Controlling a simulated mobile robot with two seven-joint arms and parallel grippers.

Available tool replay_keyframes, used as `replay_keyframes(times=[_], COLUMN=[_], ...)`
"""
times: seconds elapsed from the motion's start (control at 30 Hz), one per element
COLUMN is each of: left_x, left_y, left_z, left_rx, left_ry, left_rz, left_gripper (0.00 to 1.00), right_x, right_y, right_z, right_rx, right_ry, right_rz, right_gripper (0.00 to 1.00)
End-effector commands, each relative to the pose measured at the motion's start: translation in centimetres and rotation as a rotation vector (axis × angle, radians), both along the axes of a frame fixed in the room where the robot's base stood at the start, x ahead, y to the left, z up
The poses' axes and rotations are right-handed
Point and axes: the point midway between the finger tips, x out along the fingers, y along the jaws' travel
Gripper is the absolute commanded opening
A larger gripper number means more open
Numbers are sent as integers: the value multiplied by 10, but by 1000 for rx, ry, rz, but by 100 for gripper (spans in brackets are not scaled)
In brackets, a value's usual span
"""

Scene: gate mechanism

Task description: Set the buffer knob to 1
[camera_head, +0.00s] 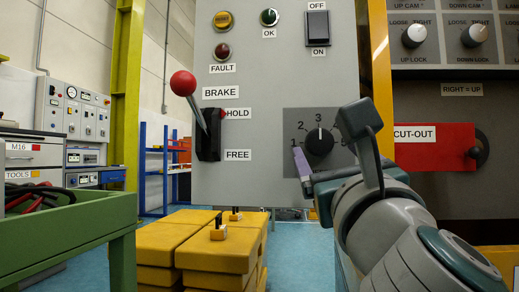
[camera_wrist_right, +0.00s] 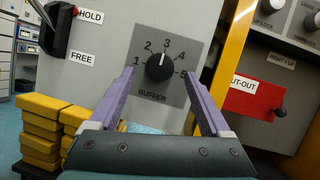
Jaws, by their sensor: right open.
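The buffer knob (camera_head: 320,142) is a round black dial on a dark grey plate of the light grey panel, with numbers 1 to 5 around it. Its white pointer mark points up at 3. It also shows in the right wrist view (camera_wrist_right: 159,67), above the word BUFFER. My right gripper (camera_wrist_right: 161,78) is open, with its purple fingers spread to the left and right of the knob in that view. I see no contact with the knob. In the head view my right arm covers the plate's lower right. My left gripper is not in view.
A red-balled brake lever (camera_head: 183,84) sticks out left of the plate, by HOLD. A red CUT-OUT box (camera_head: 435,147) is to the right, beyond a yellow post (camera_head: 381,60). Yellow blocks (camera_head: 190,250) are stacked below the panel. A green cart (camera_head: 75,225) stands at left.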

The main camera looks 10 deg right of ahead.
Motion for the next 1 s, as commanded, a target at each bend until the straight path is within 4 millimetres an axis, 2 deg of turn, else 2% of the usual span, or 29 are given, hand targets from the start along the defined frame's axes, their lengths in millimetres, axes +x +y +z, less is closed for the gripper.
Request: replay_keyframes(times=[0.2,0.53,1.0], left_x=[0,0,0], left_y=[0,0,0], left_z=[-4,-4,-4], left_rx=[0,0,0], left_ry=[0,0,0], left_rz=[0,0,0], left_gripper=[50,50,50], right_x=[19,22,22], right_y=[-3,-3,-3], right_z=[7,8,8], right_rx=[-2,-2,-1], right_ry=[-1,0,0], right_rz=[-1,-1,0], right_gripper=[82,80,28])
